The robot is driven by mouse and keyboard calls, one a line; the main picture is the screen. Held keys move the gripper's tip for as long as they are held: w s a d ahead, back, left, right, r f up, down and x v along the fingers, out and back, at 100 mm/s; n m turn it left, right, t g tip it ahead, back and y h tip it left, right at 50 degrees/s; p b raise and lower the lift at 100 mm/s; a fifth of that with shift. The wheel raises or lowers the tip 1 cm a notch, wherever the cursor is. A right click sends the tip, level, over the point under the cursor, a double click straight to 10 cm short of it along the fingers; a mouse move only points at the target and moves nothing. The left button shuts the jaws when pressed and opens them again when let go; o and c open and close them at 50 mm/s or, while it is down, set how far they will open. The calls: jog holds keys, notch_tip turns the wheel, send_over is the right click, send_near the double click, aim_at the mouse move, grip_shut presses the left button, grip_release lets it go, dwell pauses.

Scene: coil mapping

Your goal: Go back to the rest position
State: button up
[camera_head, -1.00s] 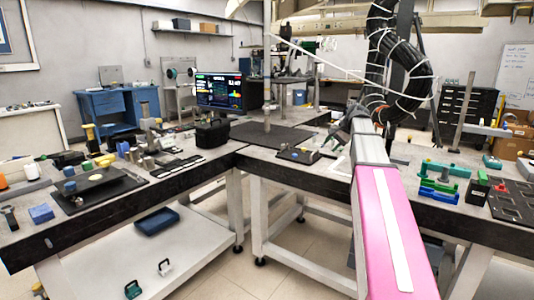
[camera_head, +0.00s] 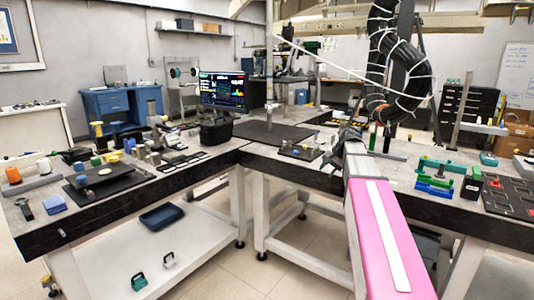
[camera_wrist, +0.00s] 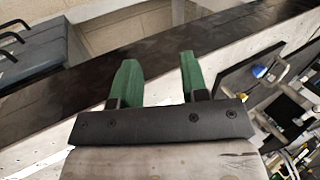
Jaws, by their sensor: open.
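My gripper shows in the wrist view (camera_wrist: 155,85) as two green fingers standing apart on a dark mount. Nothing is between them. A table with a dark front edge (camera_wrist: 70,77) lies behind and below the fingers. In the head view my grey and pink arm reaches over the middle table (camera_head: 258,152). The gripper's fingers cannot be made out clearly there.
A dark plate with small parts (camera_head: 300,151) lies left of my arm. Green and blue brackets (camera_head: 437,178) and a dark tray (camera_head: 512,197) stand to the right. A black cable bundle hangs above.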

jog(key=s+a+f+n+g+h, duration=0.1)
jog(key=s+a+f+n+h, duration=0.1)
jog(key=s+f, duration=1)
jog(key=s+a+f+n+g+h, duration=0.2)
jog(key=s+a+f+n, duration=0.2)
jog(key=s+f, duration=0.8)
notch_tip(320, 180, down, 4)
jog(key=shift+s+a+f, duration=0.1)
jog(key=shift+s+a, duration=0.2)
jog(key=shift+a, duration=0.3)
jog(key=shift+o, duration=0.3)
